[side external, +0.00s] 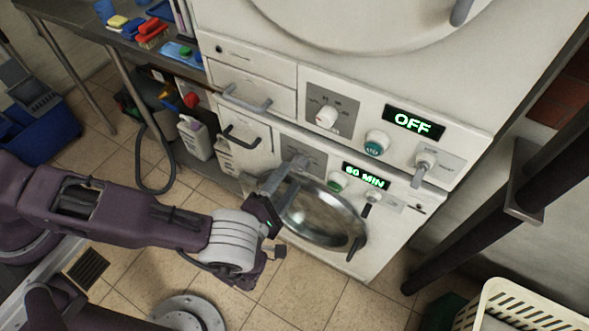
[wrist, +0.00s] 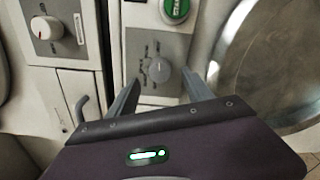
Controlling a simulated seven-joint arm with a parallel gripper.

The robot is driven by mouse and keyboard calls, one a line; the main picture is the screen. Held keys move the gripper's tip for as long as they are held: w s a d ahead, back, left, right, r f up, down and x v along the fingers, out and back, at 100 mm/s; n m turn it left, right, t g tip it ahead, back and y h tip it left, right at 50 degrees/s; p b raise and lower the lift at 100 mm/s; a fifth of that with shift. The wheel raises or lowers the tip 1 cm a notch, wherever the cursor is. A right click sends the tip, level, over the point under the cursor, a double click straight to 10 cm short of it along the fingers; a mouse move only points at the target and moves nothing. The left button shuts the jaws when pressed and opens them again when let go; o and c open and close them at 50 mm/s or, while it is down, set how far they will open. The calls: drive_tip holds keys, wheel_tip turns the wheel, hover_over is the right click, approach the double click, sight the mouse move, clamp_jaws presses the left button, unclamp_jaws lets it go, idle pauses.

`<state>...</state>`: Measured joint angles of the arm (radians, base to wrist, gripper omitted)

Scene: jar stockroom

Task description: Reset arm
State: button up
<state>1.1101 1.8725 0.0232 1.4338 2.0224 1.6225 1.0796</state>
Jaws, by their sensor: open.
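My gripper (side external: 284,174) is in front of the lower white machine, to the left of its round glass door (side external: 318,212). It also shows in the wrist view (wrist: 161,82), with its two grey fingers spread apart and nothing held between them. A grey dial (wrist: 160,70) on a control panel appears between and beyond the fingertips; I cannot tell whether either finger touches the panel. A green button (wrist: 175,10) shows above that dial. The lower machine's display (side external: 365,176) reads 60 MIN, and the upper display (side external: 413,121) reads OFF. My arm partly hides the lower machine's left front.
A metal table (side external: 122,40) with brushes and cloths stands at the back left. Bottles (side external: 195,138) and a hose (side external: 170,175) are beneath and beside it. A blue bucket (side external: 40,125) is at far left, a cream basket (side external: 515,310) at bottom right. Tiled floor (side external: 310,285) lies open in front.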

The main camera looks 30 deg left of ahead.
drive_tip(key=s+a+r+n+g+y, duration=0.3)
drive_tip(key=a+r+n+g+y, duration=0.35)
drive_tip(key=r+n, duration=0.7)
drive_tip(key=s+a+r+n+g+y, duration=0.35)
drive_tip(key=a+r+n+g, duration=0.45)
drive_tip(key=a+r+n, duration=0.45)
drive_tip(key=s+d+r+n+t+h, duration=0.1)
drive_tip(key=s+r+n+h, duration=0.9)
drive_tip(key=n, duration=1.4)
drive_tip(key=s+r+t, duration=0.1)
drive_tip(key=s+r, duration=0.3)
drive_tip(key=s, duration=0.2)
drive_tip(key=shift+s+d, duration=0.2)
drive_tip(key=shift+d, duration=0.15)
drive_tip(key=shift+r, duration=0.1)
